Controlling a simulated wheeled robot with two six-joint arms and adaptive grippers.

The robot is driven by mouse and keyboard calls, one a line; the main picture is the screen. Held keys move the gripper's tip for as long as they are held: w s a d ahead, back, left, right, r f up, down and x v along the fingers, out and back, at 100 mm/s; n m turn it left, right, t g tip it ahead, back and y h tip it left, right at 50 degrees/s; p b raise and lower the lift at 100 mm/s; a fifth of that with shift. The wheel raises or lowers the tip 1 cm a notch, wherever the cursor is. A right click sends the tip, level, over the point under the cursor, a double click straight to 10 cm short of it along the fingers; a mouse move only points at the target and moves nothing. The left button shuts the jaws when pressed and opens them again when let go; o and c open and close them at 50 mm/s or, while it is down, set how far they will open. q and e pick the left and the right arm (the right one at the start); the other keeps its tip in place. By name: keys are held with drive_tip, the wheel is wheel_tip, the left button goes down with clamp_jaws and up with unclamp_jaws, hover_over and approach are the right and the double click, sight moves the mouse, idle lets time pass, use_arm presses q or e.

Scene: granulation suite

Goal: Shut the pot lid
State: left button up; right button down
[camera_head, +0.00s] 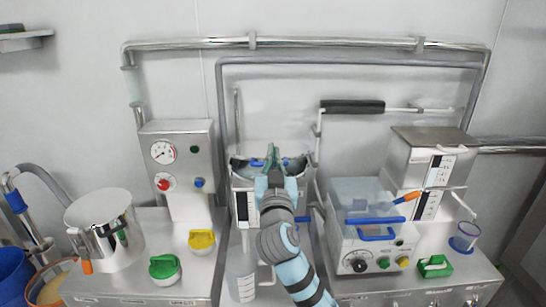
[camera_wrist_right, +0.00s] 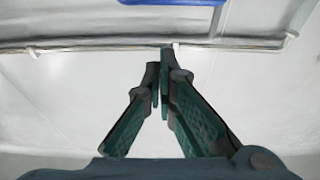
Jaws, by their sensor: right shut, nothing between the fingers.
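An open metal vessel (camera_head: 297,181), apparently the pot, stands in the middle of the bench, with blue parts inside its rim. I cannot clearly make out its lid; a pale upright surface behind the vessel may be it or the wall. My right gripper (camera_head: 271,152) is over the vessel's mouth, pointing up and away, and hides part of its front and inside. In the right wrist view the green fingers (camera_wrist_right: 160,62) meet at their tips with nothing between them. A pale surface and a pipe-like bar lie beyond them. My left gripper is out of view.
A steel jug (camera_head: 118,235) and a gauge box (camera_head: 180,143) stand left. A clear-covered unit (camera_head: 372,245) and a steel box (camera_head: 425,160) stand right. A black-gripped bar (camera_head: 352,106) sticks out at upper right. A clear container (camera_head: 240,278) stands beside my arm.

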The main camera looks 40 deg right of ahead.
drive_tip(key=p+x, duration=0.1)
drive_tip(key=x, duration=0.5)
drive_tip(key=f, duration=0.1)
drive_tip(key=s+a+f, duration=0.1)
drive_tip(key=f, duration=0.2)
drive_tip(key=shift+s+a, duration=0.2)
drive_tip(key=shift+s, duration=0.15)
drive_tip(key=shift+f, duration=0.1)
wheel_tip(320, 180, down, 9)
drive_tip(key=s+a+t+h+b, duration=0.1)
drive_tip(key=t+b, duration=0.1)
drive_tip(key=b, duration=1.8)
drive_tip(key=shift+s+a+h, duration=0.15)
drive_tip(key=shift+s+h, duration=0.15)
drive_tip(key=shift+h, duration=0.1)
